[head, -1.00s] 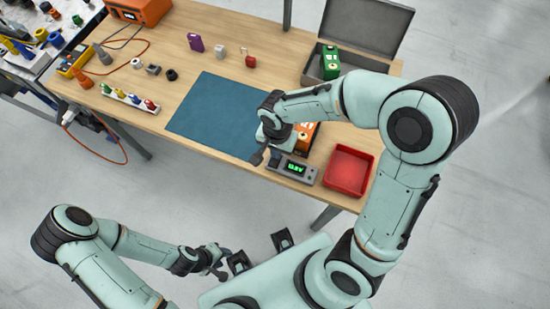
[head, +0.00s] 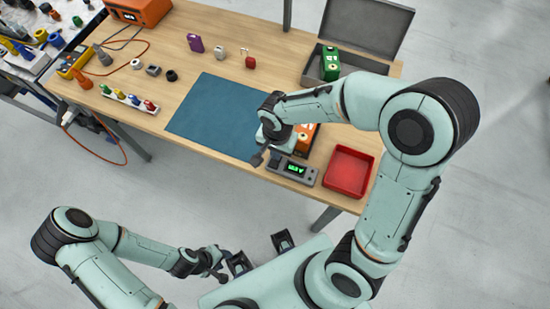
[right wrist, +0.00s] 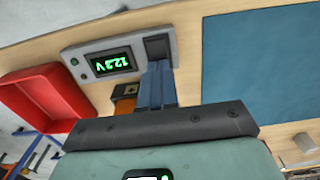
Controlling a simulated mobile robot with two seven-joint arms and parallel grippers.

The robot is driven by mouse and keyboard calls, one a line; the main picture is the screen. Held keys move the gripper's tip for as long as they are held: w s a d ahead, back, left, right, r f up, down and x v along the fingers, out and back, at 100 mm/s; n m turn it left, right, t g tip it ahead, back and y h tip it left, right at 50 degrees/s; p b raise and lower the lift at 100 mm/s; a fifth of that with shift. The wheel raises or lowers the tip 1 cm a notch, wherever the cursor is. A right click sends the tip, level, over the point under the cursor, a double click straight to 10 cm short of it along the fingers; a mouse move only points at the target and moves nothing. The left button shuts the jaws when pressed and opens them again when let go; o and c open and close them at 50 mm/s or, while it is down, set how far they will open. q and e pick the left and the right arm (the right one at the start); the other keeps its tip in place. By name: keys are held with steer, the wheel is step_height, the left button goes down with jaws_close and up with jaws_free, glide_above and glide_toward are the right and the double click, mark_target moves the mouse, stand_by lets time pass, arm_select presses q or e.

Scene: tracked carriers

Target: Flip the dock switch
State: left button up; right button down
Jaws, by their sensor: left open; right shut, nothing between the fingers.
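The grey dock (head: 292,171) sits at the front edge of the wooden table, its green display lit. It also shows in the right wrist view (right wrist: 88,68), where the display reads about 12.2 V. The dark switch (right wrist: 157,46) is at the end of the dock beside the display. My right gripper (right wrist: 157,80) is shut and empty, its fingertips at the switch; I cannot tell whether they touch it. In the head view my right gripper (head: 259,157) is at the dock's left end. My left gripper (head: 222,270) is open and empty, away from the table.
An orange battery-like block (head: 306,138) stands just behind the dock, partly hidden by my right arm. A red tray (head: 349,171) is to its right. A blue mat (head: 205,115) lies clear to the left. A green block (head: 330,64) sits in an open grey case (head: 368,30).

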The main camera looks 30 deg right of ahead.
steer(key=shift+w+r+p, duration=0.1)
steer(key=shift+r+p, duration=1.45)
steer(key=shift+r, duration=1.55)
arm_select(q)
steer(key=w+r, duration=0.2)
steer(key=r, duration=0.2)
steer(key=shift+w+r, duration=0.15)
steer(key=shift+w, duration=0.25)
steer(key=shift+s, duration=0.1)
